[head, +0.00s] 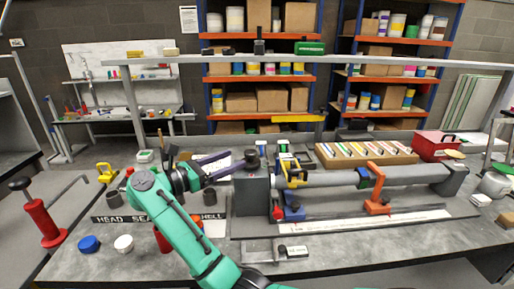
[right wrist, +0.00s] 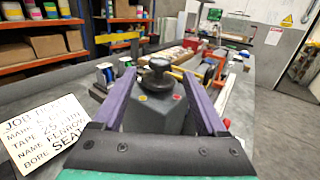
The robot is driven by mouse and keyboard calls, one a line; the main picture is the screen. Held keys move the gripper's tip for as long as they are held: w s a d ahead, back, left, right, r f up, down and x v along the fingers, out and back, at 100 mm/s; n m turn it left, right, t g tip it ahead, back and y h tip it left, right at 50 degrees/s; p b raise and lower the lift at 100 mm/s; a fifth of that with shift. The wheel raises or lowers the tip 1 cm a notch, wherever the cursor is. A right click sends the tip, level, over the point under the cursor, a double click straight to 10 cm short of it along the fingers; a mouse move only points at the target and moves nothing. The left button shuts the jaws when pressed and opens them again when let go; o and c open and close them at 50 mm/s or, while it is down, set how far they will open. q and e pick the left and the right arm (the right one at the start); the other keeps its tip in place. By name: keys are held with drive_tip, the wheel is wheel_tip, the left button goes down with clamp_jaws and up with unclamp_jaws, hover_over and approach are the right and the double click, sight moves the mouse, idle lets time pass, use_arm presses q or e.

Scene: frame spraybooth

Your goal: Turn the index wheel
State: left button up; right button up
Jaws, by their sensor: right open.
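A black wheel with a raised knob, which I take for the index wheel (head: 252,159), sits on top of a grey block (head: 251,190) at the left end of a long grey tube fixture. In the right wrist view the wheel (right wrist: 158,73) is straight ahead, between the purple fingers. My right gripper (head: 232,165) is open, its fingers pointing right toward the block. In the right wrist view the gripper (right wrist: 158,82) shows its fingers spread on either side of the wheel; I cannot tell whether they touch it. My left gripper is not in view.
A grey tube (head: 415,173) with blue, yellow and orange clamps runs right from the block. A wooden tray (head: 326,160) of coloured strips and a red box (head: 432,146) stand behind. A job card (right wrist: 40,130) lies left in the wrist view. Blue and white caps sit front left.

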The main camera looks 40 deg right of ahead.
sight(255, 151)
drive_tip(key=d+p, duration=0.1)
drive_tip(key=d, duration=0.5)
drive_tip(key=d+p, duration=0.1)
drive_tip(key=d, duration=0.2)
drive_tip(key=shift+s+d+r+p, duration=0.1)
drive_tip(key=shift+s+d+p, duration=0.2)
drive_tip(key=shift+d, duration=0.45)
drive_tip(key=shift+w+f, duration=0.1)
drive_tip(key=shift+f, duration=0.1)
clamp_jaws()
